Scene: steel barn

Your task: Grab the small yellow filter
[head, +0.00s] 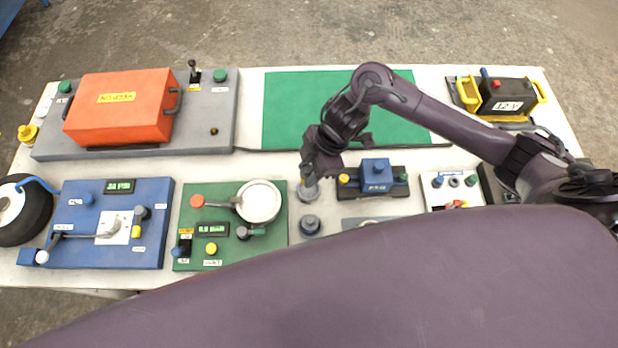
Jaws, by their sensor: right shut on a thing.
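My right gripper (314,174) comes in from the right and points down near the middle of the table. It is shut at a small grey round part (309,191), which shows just below the fingers. The fingers hide the top of this part. A small yellow round piece (28,132) sits at the table's far left edge, well away from the gripper. A small yellow knob-like piece (343,179) is on the dark unit just right of the gripper. I cannot tell which yellow piece is the filter. My left gripper is not in view.
A blue-topped unit (375,175) stands close right of the gripper. A green panel with a white round dish (259,203) is to the left.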

